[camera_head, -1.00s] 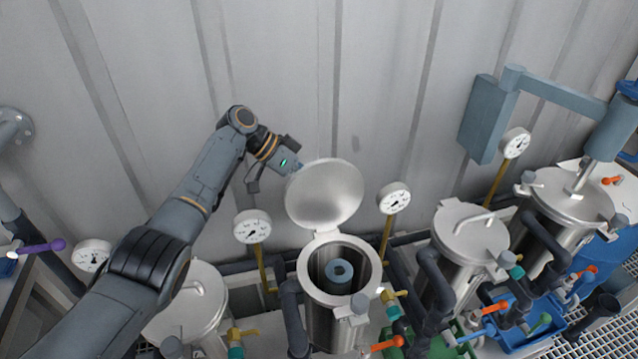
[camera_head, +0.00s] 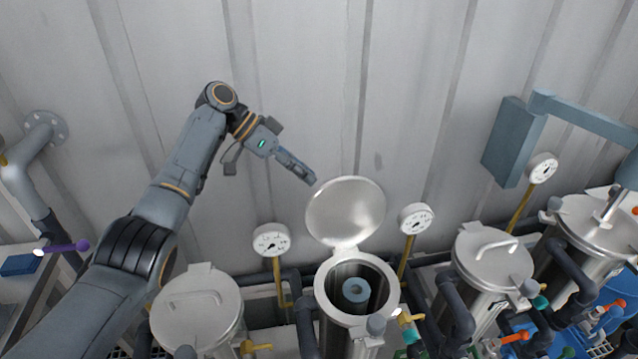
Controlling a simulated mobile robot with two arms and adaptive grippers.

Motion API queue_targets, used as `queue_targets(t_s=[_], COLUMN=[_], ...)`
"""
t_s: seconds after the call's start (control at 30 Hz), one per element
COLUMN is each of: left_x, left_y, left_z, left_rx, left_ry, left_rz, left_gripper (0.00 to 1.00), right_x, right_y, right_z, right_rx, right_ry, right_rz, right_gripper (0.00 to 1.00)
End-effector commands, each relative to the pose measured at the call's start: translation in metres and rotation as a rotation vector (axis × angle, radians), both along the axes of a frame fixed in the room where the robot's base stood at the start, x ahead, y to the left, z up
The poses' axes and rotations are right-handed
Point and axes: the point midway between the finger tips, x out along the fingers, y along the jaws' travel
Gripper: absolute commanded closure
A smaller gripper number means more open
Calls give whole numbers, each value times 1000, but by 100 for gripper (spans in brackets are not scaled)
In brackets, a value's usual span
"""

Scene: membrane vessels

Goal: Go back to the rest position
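My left gripper (camera_head: 311,179) is above and to the left of the raised round lid (camera_head: 346,210) of the open steel vessel (camera_head: 356,316). It points down and right and looks apart from the lid, with nothing seen in it. I see it nearly edge-on, so its finger opening does not show. Inside the open vessel sits a blue-grey cylinder with a hole in its top (camera_head: 355,290). My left arm reaches in from the lower left. My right gripper is out of view.
Closed steel vessels stand to the left (camera_head: 198,310) and right (camera_head: 492,262). Dial gauges (camera_head: 271,240) and (camera_head: 416,218) stand beside the open vessel. A corrugated wall (camera_head: 310,80) is behind. A grey pipe (camera_head: 30,175) with a purple-handled valve (camera_head: 66,247) is at the left.

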Motion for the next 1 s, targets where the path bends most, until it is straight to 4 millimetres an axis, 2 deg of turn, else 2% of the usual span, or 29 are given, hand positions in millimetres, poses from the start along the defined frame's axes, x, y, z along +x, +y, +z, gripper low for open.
queue_targets(t_s=[0.47, 0.77, 1.0], left_x=[1, 1, 0], left_y=[5, 5, 5], left_z=[10, 62, 87], left_rx=[-1, -1, -1], left_ry=[0, 0, 0], left_rz=[0, 0, 0], left_gripper=[78, 78, 78], right_x=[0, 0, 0], right_y=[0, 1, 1], right_z=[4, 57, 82], right_rx=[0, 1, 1], right_ry=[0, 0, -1], right_rz=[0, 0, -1], right_gripper=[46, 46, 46])
